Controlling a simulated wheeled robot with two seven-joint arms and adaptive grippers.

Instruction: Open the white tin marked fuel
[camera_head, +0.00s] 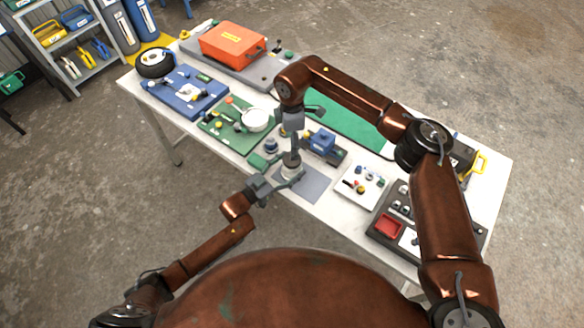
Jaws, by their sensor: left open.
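A small whitish tin (290,172) stands near the front edge of the white table, by a grey mat. It is mostly covered by my grippers, and no marking on it can be read. My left gripper (279,181) comes in low from the left, open, with its fingers at the tin's lower side; I cannot tell whether they touch it. My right gripper (292,155) points straight down over the tin's top. Its fingers are too small and overlapped to show whether they are open or shut on the lid.
The table (476,181) is crowded.

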